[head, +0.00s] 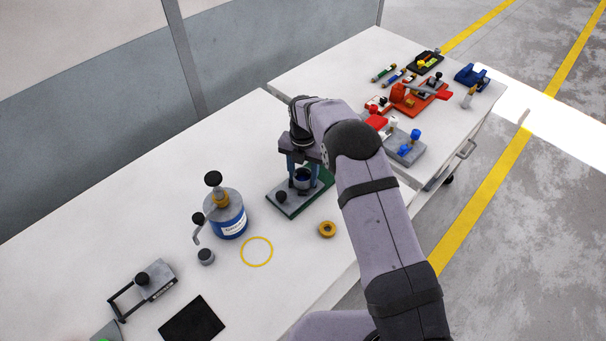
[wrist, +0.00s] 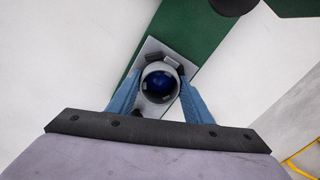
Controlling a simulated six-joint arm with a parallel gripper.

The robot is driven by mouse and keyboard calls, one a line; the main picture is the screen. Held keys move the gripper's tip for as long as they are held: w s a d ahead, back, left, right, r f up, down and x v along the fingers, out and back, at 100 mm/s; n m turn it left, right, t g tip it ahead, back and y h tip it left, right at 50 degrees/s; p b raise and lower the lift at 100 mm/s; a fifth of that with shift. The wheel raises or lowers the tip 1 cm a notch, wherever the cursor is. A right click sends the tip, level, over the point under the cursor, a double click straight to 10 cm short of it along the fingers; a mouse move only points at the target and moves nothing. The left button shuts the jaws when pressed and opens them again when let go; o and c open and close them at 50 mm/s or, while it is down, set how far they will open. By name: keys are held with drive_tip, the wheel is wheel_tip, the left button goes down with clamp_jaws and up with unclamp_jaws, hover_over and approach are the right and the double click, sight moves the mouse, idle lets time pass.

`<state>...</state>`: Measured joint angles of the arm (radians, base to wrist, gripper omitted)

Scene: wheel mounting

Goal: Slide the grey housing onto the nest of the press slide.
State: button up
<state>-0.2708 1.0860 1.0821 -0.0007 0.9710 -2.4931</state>
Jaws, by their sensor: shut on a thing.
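The grey housing (wrist: 160,67) is a short round cup with a dark blue inside, seen from above in the wrist view. My gripper (wrist: 160,88) is shut on it, with one blue finger on each side. The housing is over the light grey plate of the press slide (wrist: 151,48), on the green press base (wrist: 195,30). Small grey and dark blocks of the nest (wrist: 177,64) show close around its rim. Whether it is fully seated cannot be told. In the head view my gripper (head: 303,172) points down at the press, and my arm hides part of it.
A dark knob (head: 281,197) stands at the press's near end. A blue canister (head: 230,218), a small grey cylinder (head: 206,256), a brass ring (head: 327,229) and a yellow circle (head: 257,251) are nearby. A red fixture (head: 420,98) and other parts occupy the far table.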

idle(0.4)
drive_tip(key=shift+r+p, duration=0.35)
drive_tip(key=shift+r, duration=0.1)
drive_tip(key=shift+r, duration=0.1)
drive_tip(key=shift+s+d+r+m+p, duration=0.1)
drive_tip(key=shift+d+r+m+p, duration=0.25)
drive_tip(key=shift+r+m, duration=0.15)
drive_tip(key=s+d+r+m+p, duration=0.6)
drive_tip(key=r+m, duration=0.4)
drive_tip(key=m, duration=0.5)
drive_tip(key=s+d+r+m+p, duration=0.7)
drive_tip(key=s+r+m, duration=0.3)
drive_tip(key=m, duration=0.5)
drive_tip(key=shift+d+r+m, duration=0.25)
drive_tip(key=shift+d+m, duration=0.05)
drive_tip(key=shift+d, duration=0.2)
